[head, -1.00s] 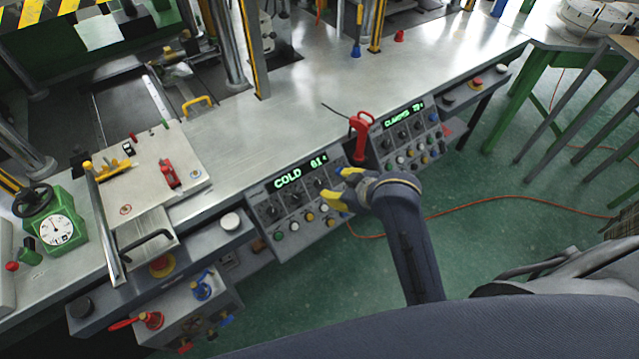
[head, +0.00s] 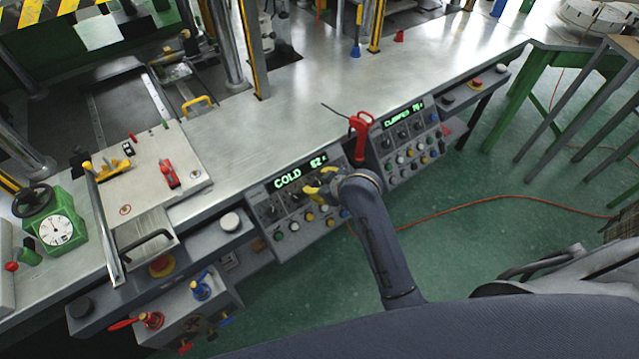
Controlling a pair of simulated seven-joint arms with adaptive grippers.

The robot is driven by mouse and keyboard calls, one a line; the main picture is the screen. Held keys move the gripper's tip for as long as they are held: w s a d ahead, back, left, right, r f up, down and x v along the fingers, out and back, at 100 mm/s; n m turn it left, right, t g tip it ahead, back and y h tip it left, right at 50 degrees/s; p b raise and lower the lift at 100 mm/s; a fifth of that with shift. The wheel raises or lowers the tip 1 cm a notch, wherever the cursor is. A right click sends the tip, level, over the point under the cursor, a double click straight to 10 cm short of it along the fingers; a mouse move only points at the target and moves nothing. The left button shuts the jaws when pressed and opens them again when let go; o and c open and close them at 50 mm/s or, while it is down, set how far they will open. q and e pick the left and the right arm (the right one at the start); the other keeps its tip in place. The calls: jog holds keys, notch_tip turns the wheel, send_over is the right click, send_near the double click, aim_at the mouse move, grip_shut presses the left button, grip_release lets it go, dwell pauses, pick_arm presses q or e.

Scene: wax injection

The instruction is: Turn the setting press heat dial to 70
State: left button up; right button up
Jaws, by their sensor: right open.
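The left control panel (head: 283,240) is on the front of the bench. Its green display (head: 300,174) reads COLD and a number that looks like 52. Below the display is a row of black dials, with a left dial (head: 270,211) in plain sight. My right gripper (head: 317,188), with yellow fingertips, is open at the right part of this dial row, just under the display. The fingers and wrist hide the dial there, so I cannot tell whether they touch it. My left gripper is not in view.
A second control panel (head: 408,142) with a lit display stands to the right. A red-handled tool (head: 361,128) stands upright between the panels. A valve box (head: 190,310) with red and blue handles is at lower left. The floor before the panels is mostly clear.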

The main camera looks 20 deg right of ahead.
jog(key=shift+c, duration=0.6)
grip_shut()
